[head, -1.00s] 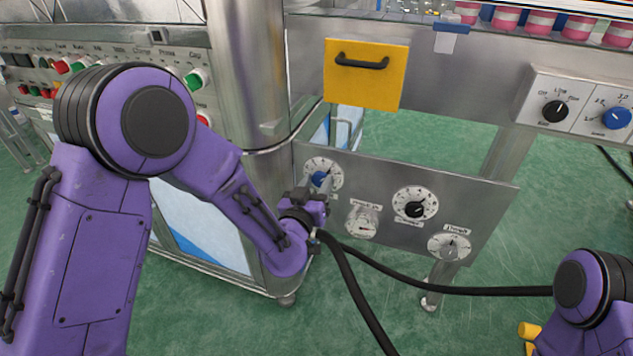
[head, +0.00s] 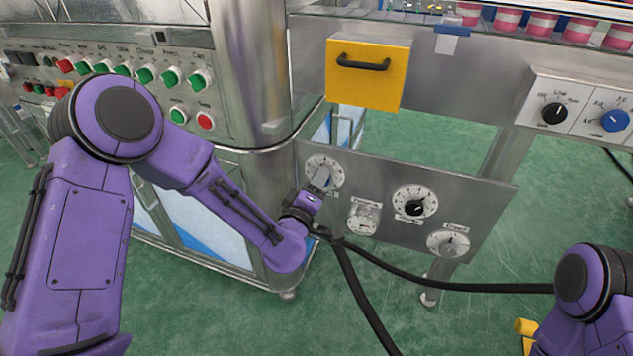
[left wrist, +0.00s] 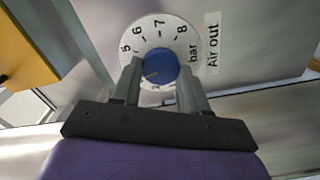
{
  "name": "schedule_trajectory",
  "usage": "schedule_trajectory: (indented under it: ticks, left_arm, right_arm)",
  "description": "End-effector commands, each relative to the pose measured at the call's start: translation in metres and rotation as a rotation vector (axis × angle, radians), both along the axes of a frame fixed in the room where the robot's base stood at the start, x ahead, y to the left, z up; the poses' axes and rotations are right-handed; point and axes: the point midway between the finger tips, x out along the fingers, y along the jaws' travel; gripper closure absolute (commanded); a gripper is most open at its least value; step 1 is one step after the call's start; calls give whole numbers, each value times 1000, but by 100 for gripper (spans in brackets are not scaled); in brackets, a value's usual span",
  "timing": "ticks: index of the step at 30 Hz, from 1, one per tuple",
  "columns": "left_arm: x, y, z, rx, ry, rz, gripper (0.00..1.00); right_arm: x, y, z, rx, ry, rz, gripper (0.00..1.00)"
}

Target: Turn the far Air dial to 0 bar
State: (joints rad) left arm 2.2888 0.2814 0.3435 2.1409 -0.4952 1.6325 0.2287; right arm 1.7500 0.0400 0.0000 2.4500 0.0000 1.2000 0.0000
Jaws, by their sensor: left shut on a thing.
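The far Air dial (head: 338,166) is a round white scale at the upper left of the low grey panel. In the left wrist view its blue knob (left wrist: 160,67) sits at the middle of the scale, with the numbers 5 to 8 and "bar" showing. A label (left wrist: 212,42) beside it reads "Air out". My left gripper (head: 322,180) is at this dial, its two fingers shut on the blue knob from either side. The fingers hide the lower scale, and I cannot read the pointer. My right gripper is out of view.
The panel also has a black-knobbed dial (head: 415,203) and two gauges, one at lower left (head: 362,218) and one at right (head: 448,242). A yellow drawer front (head: 367,74) is above. A black hose (head: 450,287) runs low in front. A steel column (head: 250,75) stands left.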

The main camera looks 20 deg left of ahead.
Motion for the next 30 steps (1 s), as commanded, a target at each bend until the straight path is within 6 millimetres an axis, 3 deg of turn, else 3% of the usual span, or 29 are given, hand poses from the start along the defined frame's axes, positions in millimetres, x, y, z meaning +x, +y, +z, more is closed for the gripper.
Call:
schedule_trajectory:
  ticks: [30]
  left_arm:
    - [-1,0,-8,-963,37,1,87]
  right_arm:
    - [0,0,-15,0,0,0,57]
